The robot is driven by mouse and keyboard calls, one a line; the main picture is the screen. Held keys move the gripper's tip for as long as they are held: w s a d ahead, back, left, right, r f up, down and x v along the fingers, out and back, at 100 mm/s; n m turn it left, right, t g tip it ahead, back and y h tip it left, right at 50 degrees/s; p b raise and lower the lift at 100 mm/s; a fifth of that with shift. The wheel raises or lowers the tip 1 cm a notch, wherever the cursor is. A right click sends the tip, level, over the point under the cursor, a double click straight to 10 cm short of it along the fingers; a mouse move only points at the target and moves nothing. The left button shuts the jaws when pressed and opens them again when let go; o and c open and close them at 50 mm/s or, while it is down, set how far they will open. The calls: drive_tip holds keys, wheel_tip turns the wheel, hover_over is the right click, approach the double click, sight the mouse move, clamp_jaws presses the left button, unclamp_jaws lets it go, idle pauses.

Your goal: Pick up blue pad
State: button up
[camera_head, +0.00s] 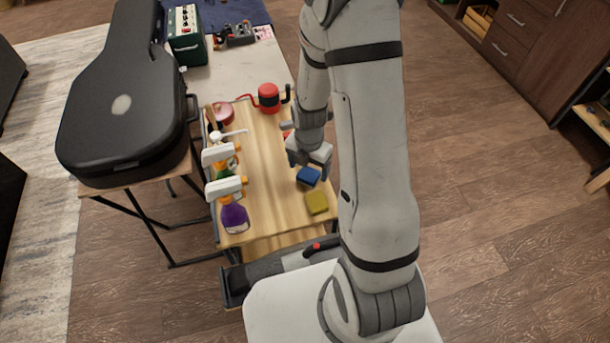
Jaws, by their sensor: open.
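The blue pad (308,177) lies on the wooden tabletop, near its right edge. My gripper (309,160) is open and sits just behind and above the blue pad, at the end of my arm. Its finger tips come close to the pad in the picture; I cannot tell whether they touch it. Part of the pad's far side may be hidden by the gripper.
A yellow pad (317,202) lies just in front of the blue one. Spray bottles (233,214) stand along the left of the wooden table (264,190). A red container (269,98) stands farther back. A black guitar case (125,100) is at left.

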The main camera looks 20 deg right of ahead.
sight(309, 173)
drive_tip(key=shift+w+f, duration=0.1)
drive_tip(key=shift+f, duration=1.35)
drive_tip(key=shift+c, duration=0.6)
drive_tip(key=c, duration=1)
drive_tip(key=shift+r, duration=0.1)
wheel_tip(309, 173, up, 10)
